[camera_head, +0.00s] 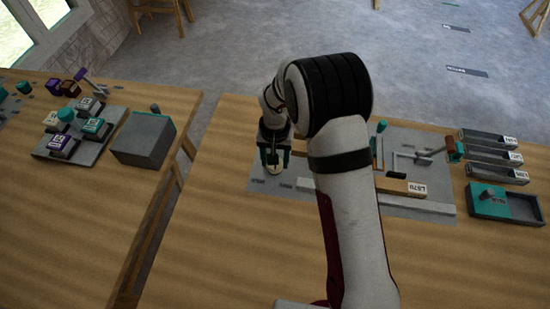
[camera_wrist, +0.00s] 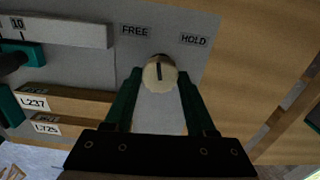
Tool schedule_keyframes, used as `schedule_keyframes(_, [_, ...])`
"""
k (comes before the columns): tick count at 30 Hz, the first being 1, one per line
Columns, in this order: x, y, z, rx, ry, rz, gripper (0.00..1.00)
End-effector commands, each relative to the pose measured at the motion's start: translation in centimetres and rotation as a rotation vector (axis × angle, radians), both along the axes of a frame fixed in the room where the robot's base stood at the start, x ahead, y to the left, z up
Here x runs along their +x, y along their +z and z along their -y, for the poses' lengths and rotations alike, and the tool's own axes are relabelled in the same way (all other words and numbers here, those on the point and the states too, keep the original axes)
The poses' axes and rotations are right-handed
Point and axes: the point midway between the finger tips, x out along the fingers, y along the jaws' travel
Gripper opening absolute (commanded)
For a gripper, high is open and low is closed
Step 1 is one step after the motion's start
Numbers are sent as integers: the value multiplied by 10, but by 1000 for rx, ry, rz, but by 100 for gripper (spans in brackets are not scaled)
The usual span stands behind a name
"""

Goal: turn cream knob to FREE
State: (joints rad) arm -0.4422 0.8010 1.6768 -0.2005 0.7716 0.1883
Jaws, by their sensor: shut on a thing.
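The round cream knob (camera_wrist: 155,80) sits on a grey panel in the wrist view, below the FREE label (camera_wrist: 135,30) and the HOLD label (camera_wrist: 194,40). Its dark pointer line stands about upright in the picture, aimed between the two labels. My gripper (camera_wrist: 160,74) has its green fingers on either side of the knob, shut on it. In the head view my gripper (camera_head: 273,160) points down over the panel's left part, and the knob is mostly hidden beneath it.
The grey panel (camera_head: 300,198) also carries a lever and slider parts on the right, partly behind my arm. Small trays (camera_head: 487,139) stand at the table's right.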

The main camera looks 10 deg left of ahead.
Motion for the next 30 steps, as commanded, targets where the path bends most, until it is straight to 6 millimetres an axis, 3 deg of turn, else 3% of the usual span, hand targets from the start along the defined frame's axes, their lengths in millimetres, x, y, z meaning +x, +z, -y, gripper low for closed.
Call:
schedule_keyframes(15, [0,1,0,0,404,0,0])
schedule_keyframes(30, [0,1,0,0,547,0,0])
